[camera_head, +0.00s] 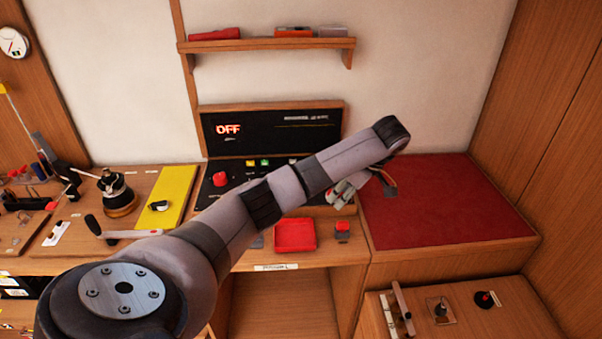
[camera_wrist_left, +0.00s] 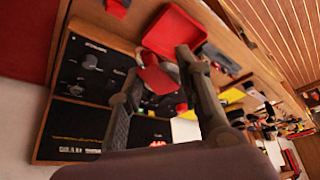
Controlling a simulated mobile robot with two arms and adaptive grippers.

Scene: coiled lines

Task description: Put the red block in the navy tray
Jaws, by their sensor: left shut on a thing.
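My left gripper (camera_head: 345,192) hangs at the end of its arm in front of the console, above the right end of the counter. In the left wrist view its fingers (camera_wrist_left: 160,82) are shut on the red block (camera_wrist_left: 156,76). The block is held in the air, and the head view does not show it clearly. A small dark blue-grey patch, likely the navy tray (camera_head: 257,241), shows left of a red tray and is mostly hidden by my arm. It also shows in the left wrist view (camera_wrist_left: 220,58). My right gripper is not in view.
The red tray (camera_head: 295,235) lies on the counter, with a red-topped item (camera_head: 342,228) to its right. Behind stands a console with a red button (camera_head: 220,179). The red mat (camera_head: 440,205) at right is bare.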

